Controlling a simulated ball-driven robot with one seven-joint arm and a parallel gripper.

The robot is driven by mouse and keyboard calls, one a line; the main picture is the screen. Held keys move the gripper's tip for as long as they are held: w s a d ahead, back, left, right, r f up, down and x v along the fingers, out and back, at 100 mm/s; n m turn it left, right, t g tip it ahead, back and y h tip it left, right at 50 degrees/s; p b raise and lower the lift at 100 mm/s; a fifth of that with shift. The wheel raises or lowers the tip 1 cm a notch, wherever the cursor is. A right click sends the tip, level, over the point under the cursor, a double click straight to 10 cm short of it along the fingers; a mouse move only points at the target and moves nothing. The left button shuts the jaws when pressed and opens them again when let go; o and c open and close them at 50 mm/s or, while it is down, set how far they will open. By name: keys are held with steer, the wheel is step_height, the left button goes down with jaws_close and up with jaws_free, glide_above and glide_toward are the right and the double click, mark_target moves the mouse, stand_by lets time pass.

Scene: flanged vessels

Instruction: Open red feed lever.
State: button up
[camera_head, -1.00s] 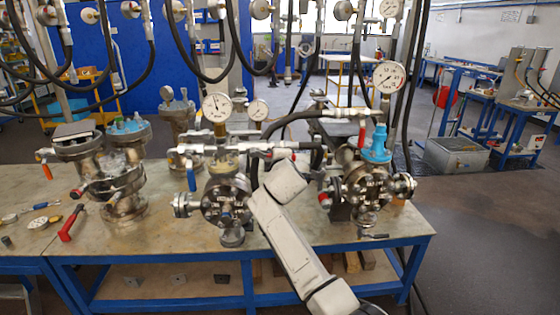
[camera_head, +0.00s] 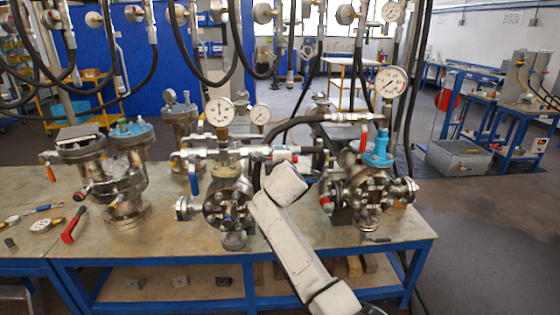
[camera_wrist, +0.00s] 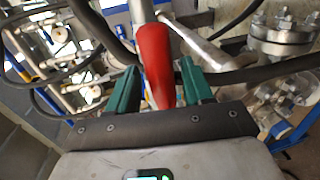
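A red lever handle (camera_wrist: 153,60) stands between the two green fingers of my gripper (camera_wrist: 160,92) in the wrist view. The fingers are apart, with a clear gap on the right of the handle; the left finger is closer to it. In the head view, a red lever (camera_head: 363,138) stands upright beside the blue fitting (camera_head: 378,148) on the right flanged vessel (camera_head: 372,192). My gripper is hidden in the head view behind my white arm link. I cannot tell for certain that both views show the same lever.
A middle vessel (camera_head: 228,205) with a gauge and a blue lever (camera_head: 194,180) stands left of my arm. Hoses (camera_head: 290,122) and pipes crowd the space above the bench (camera_head: 150,243). A hose crosses behind the fingers in the wrist view.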

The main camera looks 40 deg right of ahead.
steer(key=shift+s, duration=0.1)
steer(key=v, duration=1)
steer(key=shift+s+a+b, duration=0.2)
steer(key=shift+s+b, duration=0.05)
steer(key=shift+b, duration=0.15)
stand_by(0.8)
